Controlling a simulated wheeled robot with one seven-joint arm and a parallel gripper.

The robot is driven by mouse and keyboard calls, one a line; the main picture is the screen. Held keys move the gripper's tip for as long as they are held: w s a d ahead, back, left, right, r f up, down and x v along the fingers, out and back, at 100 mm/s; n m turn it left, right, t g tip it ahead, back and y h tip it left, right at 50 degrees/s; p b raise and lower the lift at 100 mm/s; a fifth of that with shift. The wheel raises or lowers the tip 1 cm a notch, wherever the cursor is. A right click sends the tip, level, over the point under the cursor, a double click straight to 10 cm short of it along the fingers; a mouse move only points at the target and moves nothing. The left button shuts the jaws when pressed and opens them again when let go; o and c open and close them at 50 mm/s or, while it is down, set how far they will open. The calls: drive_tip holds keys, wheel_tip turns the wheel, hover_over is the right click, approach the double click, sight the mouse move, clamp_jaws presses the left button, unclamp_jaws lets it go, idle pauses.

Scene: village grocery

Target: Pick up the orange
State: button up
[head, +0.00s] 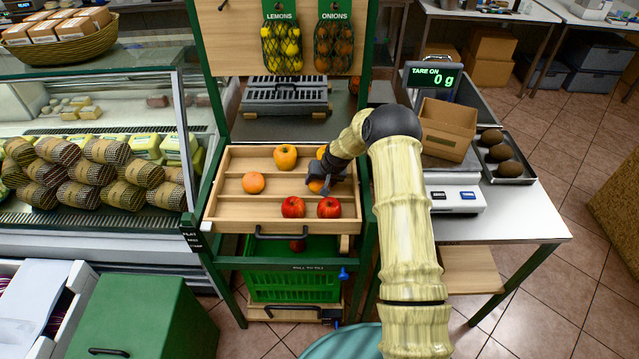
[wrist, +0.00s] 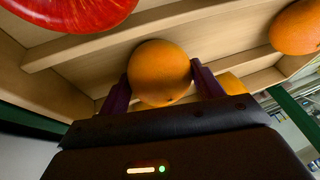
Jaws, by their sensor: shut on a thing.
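An orange (head: 316,186) is in the right part of a slatted wooden tray (head: 232,213). My gripper (head: 325,181) reaches down over it from the right and partly hides it. In the wrist view the orange (wrist: 160,68) sits between the two purple fingers of my gripper (wrist: 162,85), which are shut on its sides. It is low among the tray slats; I cannot tell whether it touches the tray floor. A second orange fruit (head: 254,183) lies apart at the left of the tray.
Tray walls and slats surround the gripper. A scale with an open box (head: 447,130) stands right.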

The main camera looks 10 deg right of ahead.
drive_tip(key=shift+r, duration=0.15)
wheel_tip(320, 180, up, 10)
drive_tip(key=shift+f+b, duration=0.1)
drive_tip(key=shift+b, duration=0.9)
drive_tip(key=shift+f, duration=0.1)
